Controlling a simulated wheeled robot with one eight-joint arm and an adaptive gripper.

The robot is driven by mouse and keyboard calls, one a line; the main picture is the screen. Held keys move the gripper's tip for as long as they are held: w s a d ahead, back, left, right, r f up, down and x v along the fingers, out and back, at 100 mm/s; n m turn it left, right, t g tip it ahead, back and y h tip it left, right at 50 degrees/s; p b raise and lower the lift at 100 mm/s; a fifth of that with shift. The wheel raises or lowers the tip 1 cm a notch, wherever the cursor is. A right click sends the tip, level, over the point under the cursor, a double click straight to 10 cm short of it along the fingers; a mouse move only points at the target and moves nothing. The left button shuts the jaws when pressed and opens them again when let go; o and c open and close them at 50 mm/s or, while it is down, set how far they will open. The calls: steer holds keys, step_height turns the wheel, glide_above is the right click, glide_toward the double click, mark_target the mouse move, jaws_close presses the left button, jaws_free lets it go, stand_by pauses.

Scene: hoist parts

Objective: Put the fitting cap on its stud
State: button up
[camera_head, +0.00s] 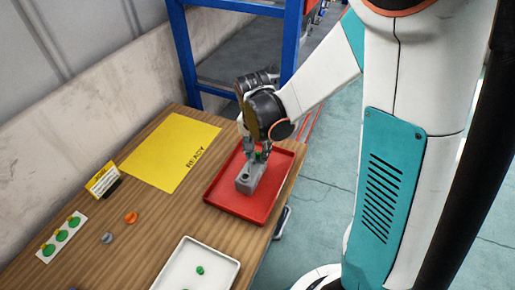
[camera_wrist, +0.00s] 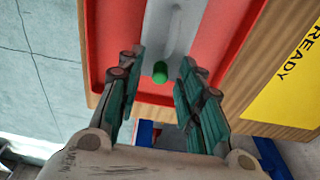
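A grey metal part (camera_head: 248,180) lies in a red tray (camera_head: 225,202) in the head view. The part (camera_wrist: 176,25) and tray (camera_wrist: 225,25) also show in the wrist view. A small green piece (camera_wrist: 160,72) stands at the near end of the part; I cannot tell whether it is a bare stud or a cap. My gripper (camera_head: 258,148) is low over the part. In the wrist view its fingers (camera_wrist: 161,60) are apart, one each side of the green piece, with gaps visible. A green cap (camera_head: 200,270) lies in the white tray (camera_head: 226,263).
An orange piece (camera_head: 131,217) and a grey piece (camera_head: 107,238) lie on the wooden table (camera_head: 150,240). The yellow READY mat (camera_head: 165,150) is empty. A blue frame (camera_head: 185,55) stands behind.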

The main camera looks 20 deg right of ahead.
step_height(320, 180, up, 12)
steer(key=s, duration=0.1)
steer(key=s+r+n+t, duration=0.3)
steer(key=s+n, duration=0.1)
steer(key=s, duration=0.2)
steer(key=s+r+n+t, duration=0.2)
steer(key=s+n+t, duration=0.1)
steer(key=s+n, duration=0.2)
steer(key=shift+s+r+y, duration=0.4)
steer(key=shift+s, duration=0.7)
